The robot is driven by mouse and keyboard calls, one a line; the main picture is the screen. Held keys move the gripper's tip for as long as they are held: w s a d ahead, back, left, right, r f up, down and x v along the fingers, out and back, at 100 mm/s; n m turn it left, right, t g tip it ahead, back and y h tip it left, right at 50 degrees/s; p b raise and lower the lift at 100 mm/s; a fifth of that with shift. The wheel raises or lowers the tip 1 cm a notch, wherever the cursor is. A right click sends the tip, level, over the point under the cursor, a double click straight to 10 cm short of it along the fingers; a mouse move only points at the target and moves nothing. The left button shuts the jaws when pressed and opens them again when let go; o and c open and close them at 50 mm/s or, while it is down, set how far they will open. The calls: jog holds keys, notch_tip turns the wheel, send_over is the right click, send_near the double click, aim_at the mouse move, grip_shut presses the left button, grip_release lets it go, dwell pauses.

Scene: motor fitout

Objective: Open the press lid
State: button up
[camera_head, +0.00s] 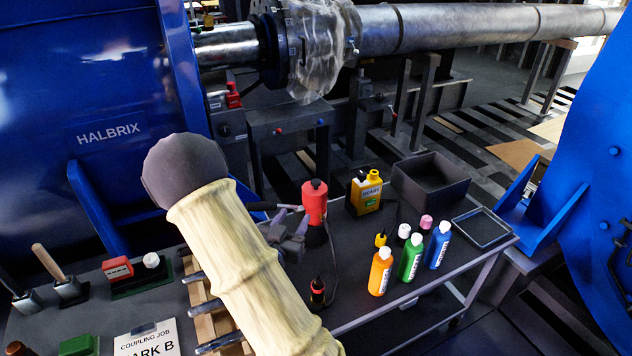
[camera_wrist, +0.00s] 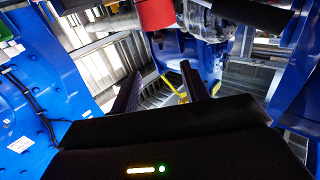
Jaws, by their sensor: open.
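I cannot pick out a press lid for certain in either view. My gripper (camera_wrist: 160,78) shows in the wrist view as two dark fingers standing apart, with nothing held between them. In the head view, my cream-sleeved arm crosses the front and hides part of the bench and whatever lies behind it. A red-topped tool (camera_head: 314,202) stands on the dark cart just beyond the arm. In the wrist view a red cylinder (camera_wrist: 155,13) is at the top edge, beyond the fingers and cut off by the frame.
The dark cart holds a yellow can (camera_head: 365,192), an open black box (camera_head: 432,182), a shallow tray (camera_head: 482,228), and orange (camera_head: 381,271), green (camera_head: 410,257) and blue (camera_head: 437,245) bottles. The blue HALBRIX housing (camera_head: 85,110) is left; a blue structure (camera_head: 592,130) is right.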

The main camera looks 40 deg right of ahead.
aim_at(314, 184)
jog(key=x, duration=1.6)
jog(key=shift+d, duration=0.4)
grip_shut()
